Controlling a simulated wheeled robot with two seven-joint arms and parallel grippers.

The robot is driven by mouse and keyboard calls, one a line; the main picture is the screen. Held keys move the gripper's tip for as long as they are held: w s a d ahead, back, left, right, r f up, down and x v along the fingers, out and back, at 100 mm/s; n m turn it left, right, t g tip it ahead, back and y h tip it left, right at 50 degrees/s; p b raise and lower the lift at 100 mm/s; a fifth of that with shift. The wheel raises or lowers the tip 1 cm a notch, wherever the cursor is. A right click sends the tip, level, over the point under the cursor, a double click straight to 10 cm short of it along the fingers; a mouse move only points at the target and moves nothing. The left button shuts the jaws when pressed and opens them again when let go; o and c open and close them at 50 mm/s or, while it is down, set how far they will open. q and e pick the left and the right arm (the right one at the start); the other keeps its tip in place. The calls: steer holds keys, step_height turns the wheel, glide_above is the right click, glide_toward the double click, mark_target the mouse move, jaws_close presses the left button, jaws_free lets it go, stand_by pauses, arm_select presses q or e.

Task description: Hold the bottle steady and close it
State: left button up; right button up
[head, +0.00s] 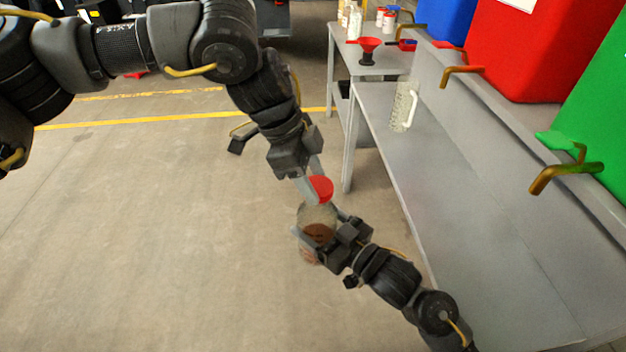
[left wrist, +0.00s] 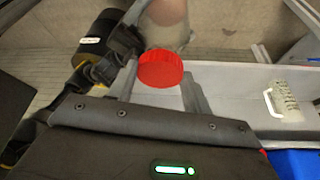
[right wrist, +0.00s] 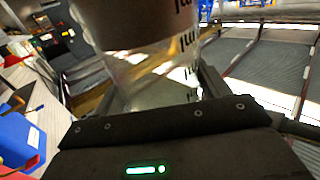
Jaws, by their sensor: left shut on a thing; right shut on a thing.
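A clear bottle (head: 318,218) with brown contents and a red cap (head: 321,188) is held in the air, left of the long grey bench. My right gripper (head: 322,240) is shut around the bottle's body from the lower right. The bottle fills the top of the right wrist view (right wrist: 150,70), with dark markings on its side. My left gripper (head: 312,190) comes down from above and is shut on the red cap. In the left wrist view the cap (left wrist: 160,69) sits between the fingers, at the bottle's top. I cannot tell whether the cap is threaded on.
A clear jug (head: 403,106) with a white handle stands on the long bench (head: 440,180). Red, green and blue bins with taps stand on the bench's raised back. A red funnel (head: 368,46) and small containers stand on the far table.

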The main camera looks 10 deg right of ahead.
mark_target(318, 179)
arm_select(q)
steer(key=shift+f, duration=0.9)
steer(key=shift+f, duration=0.5)
